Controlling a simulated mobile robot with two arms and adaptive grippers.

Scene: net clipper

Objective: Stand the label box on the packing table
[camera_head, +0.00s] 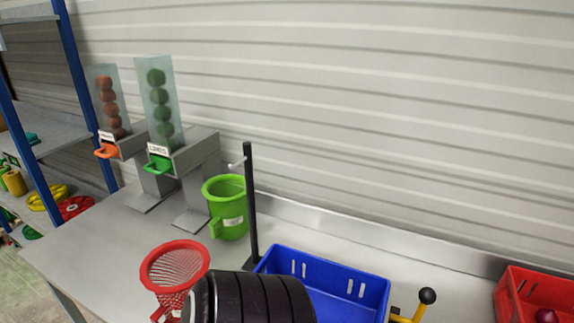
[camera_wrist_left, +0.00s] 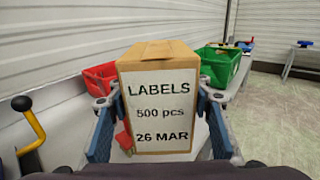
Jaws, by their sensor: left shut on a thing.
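The label box (camera_wrist_left: 160,58) is a brown carton with a white label reading "LABELS 500 pcs 26 MAR". In the left wrist view it sits upright between the blue fingers of my left gripper (camera_wrist_left: 152,102), which is shut on its two sides. Its underside is hidden, so I cannot tell whether it touches anything. The packing table (camera_head: 100,238) is a grey top along the corrugated wall in the head view. The head view shows neither the box nor the left gripper. My right gripper is in neither view.
On the table stand two dispensers (camera_head: 190,150), a green jug (camera_head: 228,212), a red net (camera_head: 176,268), a black post (camera_head: 250,200), a blue crate (camera_head: 378,303), a yellow lever (camera_head: 408,318) and a red crate (camera_head: 512,285). A green bin (camera_wrist_left: 222,68) shows in the wrist view. The table's left front is bare.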

